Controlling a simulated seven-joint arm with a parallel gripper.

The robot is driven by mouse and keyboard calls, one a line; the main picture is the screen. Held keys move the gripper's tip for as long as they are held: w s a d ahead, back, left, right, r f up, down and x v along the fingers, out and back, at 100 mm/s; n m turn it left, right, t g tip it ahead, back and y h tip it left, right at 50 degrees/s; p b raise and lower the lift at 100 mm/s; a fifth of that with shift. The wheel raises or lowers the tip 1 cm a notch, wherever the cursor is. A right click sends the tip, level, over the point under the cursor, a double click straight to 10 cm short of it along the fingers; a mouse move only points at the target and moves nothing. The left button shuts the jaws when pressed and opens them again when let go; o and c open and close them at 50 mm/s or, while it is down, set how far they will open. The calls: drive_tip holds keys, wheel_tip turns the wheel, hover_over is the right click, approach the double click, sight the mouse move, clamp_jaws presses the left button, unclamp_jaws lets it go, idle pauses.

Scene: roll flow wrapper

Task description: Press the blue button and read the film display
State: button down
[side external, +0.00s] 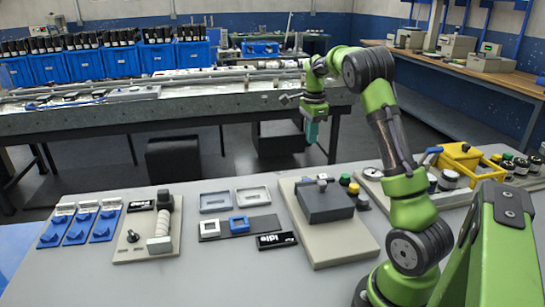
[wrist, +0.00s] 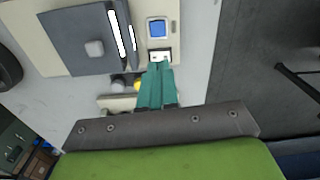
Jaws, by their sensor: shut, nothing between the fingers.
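A blue square button (wrist: 157,28) sits on a pale plate in the wrist view, with a small white part just below it. My gripper (wrist: 156,66) is shut and empty, its teal fingertips seen just below the white part. In the side view my gripper (side external: 311,138) hangs high at the far side of the table, clear of the tabletop. I cannot tell which part in the side view is this button. Another small dark display (side external: 140,205) at left is too small to read. I cannot tell which shows film.
A dark grey block (side external: 325,201) on a beige base stands right of centre, with green and yellow buttons (side external: 352,187) beside it. Two grey trays (side external: 215,202), blue switches (side external: 78,228) and a roll unit (side external: 160,240) lie left. A yellow frame (side external: 463,157) stands right.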

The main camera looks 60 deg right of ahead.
sight(308, 178)
drive_tip(key=shift+a+r+m, duration=0.2)
drive_tip(key=shift+a+m, duration=0.05)
drive_tip(key=shift+m, duration=0.25)
wheel_tip(308, 178, down, 14)
drive_tip(key=shift+f, duration=0.1)
idle(0.4)
drive_tip(key=shift+f, duration=1)
drive_tip(key=shift+a, duration=0.1)
wheel_tip(308, 178, up, 15)
drive_tip(key=shift+w+d, duration=0.15)
drive_tip(key=shift+d, duration=0.1)
